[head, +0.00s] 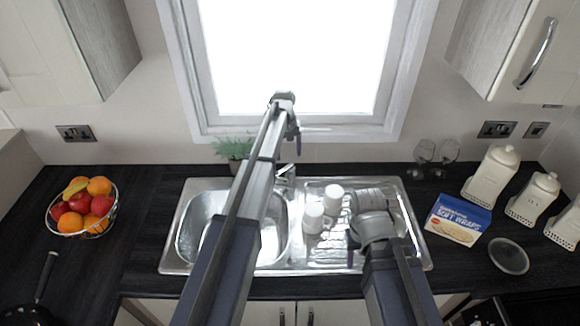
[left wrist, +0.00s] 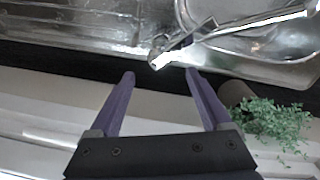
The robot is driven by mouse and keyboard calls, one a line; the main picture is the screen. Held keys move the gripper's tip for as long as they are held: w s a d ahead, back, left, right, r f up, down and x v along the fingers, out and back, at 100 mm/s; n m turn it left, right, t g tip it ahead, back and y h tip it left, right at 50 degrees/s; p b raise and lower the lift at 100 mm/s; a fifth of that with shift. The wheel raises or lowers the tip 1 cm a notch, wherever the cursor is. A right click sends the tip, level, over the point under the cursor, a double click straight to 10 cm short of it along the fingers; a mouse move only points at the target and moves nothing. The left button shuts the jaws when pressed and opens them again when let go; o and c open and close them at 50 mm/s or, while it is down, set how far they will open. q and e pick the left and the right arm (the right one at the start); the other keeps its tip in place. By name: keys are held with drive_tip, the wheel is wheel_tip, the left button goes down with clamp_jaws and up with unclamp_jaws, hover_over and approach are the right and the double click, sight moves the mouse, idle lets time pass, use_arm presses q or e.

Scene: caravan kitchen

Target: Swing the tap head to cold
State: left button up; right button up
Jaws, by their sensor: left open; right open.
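The chrome tap (head: 286,171) stands at the back edge of the steel sink, partly hidden behind my left arm in the head view. In the left wrist view the tap head (left wrist: 158,58) lies just beyond and between my left fingertips, with its long spout (left wrist: 260,21) reaching up to the right over the basin. My left gripper (left wrist: 160,73) is open, its two purple fingers apart and nothing held. I cannot tell whether a finger touches the tap. My right gripper (head: 354,246) is low over the drainer, mostly hidden by its own arm.
White mugs (head: 312,217) stand on the drainer (head: 409,225). A potted plant (head: 231,148) is close to the tap at the left. A fruit bowl (head: 84,231) is far left; a soft wraps box (head: 457,220), glasses (head: 424,155) and canisters (head: 492,178) are right.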

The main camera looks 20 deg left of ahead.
sight(290, 165)
use_arm(q)
drive_tip(key=f+b, duration=0.6)
drive_tip(key=f, duration=0.1)
drive_tip(key=shift+w+d+f+b, duration=0.15)
drive_tip(key=shift+d+b, duration=0.05)
drive_tip(key=shift+b, duration=0.2)
drive_tip(key=shift+c, duration=0.4)
clamp_jaws()
